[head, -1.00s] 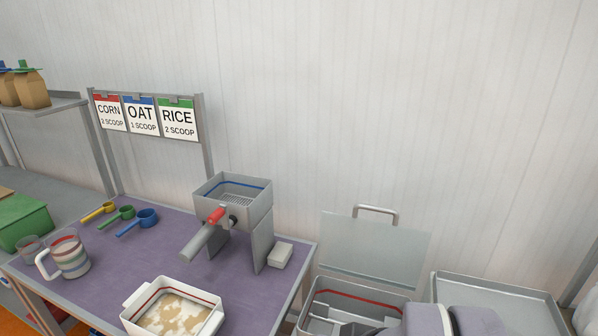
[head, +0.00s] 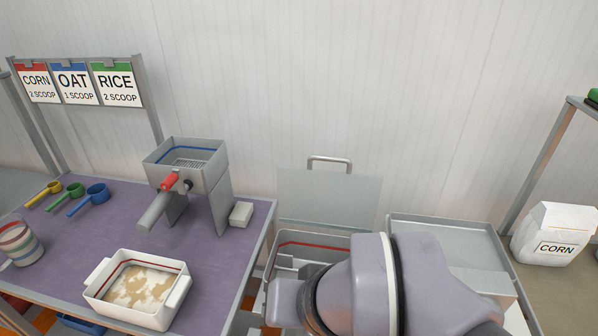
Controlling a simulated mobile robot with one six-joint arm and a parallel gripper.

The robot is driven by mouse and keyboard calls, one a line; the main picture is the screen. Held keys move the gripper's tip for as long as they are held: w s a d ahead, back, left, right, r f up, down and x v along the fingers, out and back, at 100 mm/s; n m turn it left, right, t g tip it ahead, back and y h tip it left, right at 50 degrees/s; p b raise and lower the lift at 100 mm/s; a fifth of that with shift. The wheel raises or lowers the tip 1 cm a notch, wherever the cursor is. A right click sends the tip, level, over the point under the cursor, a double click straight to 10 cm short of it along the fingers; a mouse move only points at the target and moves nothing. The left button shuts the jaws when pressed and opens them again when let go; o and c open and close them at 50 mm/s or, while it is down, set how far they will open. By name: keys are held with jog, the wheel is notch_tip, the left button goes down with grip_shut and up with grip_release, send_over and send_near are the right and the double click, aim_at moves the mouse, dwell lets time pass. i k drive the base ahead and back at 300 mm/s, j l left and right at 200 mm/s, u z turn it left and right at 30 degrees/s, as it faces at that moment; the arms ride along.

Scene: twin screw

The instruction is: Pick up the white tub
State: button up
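The white tub (head: 108,296) stands on the purple table top at its front right, below the machine's spout. It has a handle at each end, a red line around the inside, and a patchy white and tan filling. My arm, with grey-lilac links, fills the lower right in front of the open bin, well to the right of the tub. My gripper itself is not visible in the head view, so its opening is not shown.
A grey machine (head: 186,160) with a red handle stands behind the tub. Right of the table are a bin with a raised lid (head: 330,198), a grey tray (head: 440,226) and a CORN bag (head: 555,232).

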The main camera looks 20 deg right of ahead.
aim_at(145, 290)
jog(key=k+z, duration=0.15)
jog(key=z, duration=1)
jog(key=u, duration=0.4)
jog(key=l+u, duration=0.1)
jog(key=u, duration=0.3)
jog(key=k+u, duration=0.1)
jog(key=u, duration=0.7)
jog(key=k+u, duration=0.1)
jog(key=u, duration=0.35)
jog(key=i+j+z, duration=0.3)
jog(key=i+j, duration=0.15)
jog(key=j, duration=0.15)
jog(key=i+j+z, duration=0.3)
jog(key=j, duration=0.35)
jog(key=i+j+z, duration=0.15)
jog(key=j, duration=0.25)
jog(key=i+j+z, duration=0.15)
jog(key=j, duration=0.25)
jog(key=i, duration=0.15)
